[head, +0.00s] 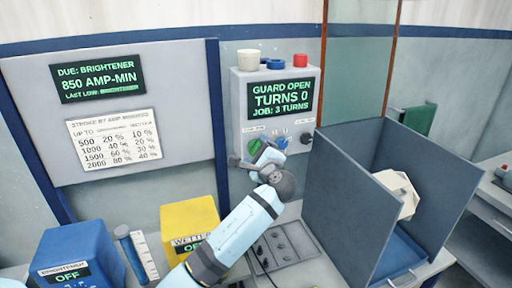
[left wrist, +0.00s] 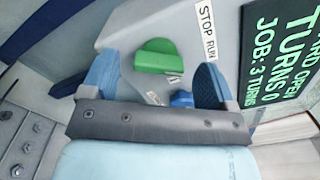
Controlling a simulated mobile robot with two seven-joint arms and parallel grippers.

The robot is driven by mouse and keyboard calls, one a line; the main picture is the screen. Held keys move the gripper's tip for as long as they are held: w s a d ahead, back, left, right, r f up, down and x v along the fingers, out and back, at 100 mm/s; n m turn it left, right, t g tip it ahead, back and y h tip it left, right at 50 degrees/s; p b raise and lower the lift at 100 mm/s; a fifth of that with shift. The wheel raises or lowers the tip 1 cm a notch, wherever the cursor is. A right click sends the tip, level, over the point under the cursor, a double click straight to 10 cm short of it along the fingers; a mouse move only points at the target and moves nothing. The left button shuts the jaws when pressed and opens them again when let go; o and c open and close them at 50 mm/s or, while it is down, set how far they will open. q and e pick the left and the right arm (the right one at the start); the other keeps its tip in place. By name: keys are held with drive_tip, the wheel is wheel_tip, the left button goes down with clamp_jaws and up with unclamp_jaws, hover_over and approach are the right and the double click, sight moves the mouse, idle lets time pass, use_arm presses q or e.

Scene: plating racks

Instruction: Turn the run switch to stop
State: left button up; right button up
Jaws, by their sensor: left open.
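The run switch is a green knob (head: 255,146) low on the left of the grey control box (head: 240,97). In the left wrist view the green knob (left wrist: 157,56) lies under a white STOP RUN label (left wrist: 207,30); I cannot tell which word it points to. My left gripper (head: 254,157) is at the box face, just in front of the knob and partly over it. In the wrist view the blue fingers of the left gripper (left wrist: 155,72) are open, one either side of the knob, with visible gaps. My right gripper is not in view.
A blue knob (left wrist: 181,99) sits close by the right finger. A black knob (head: 306,138) is at the box's right. The box screen (head: 280,98) reads GUARD OPEN, TURNS 0. An open grey bin (head: 345,205) stands right; a yellow box (head: 188,217) stands left.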

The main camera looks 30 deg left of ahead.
use_arm(q)
drive_tip(key=shift+w+a, duration=0.45)
drive_tip(key=shift+a, duration=0.1)
drive_tip(key=c, duration=0.9)
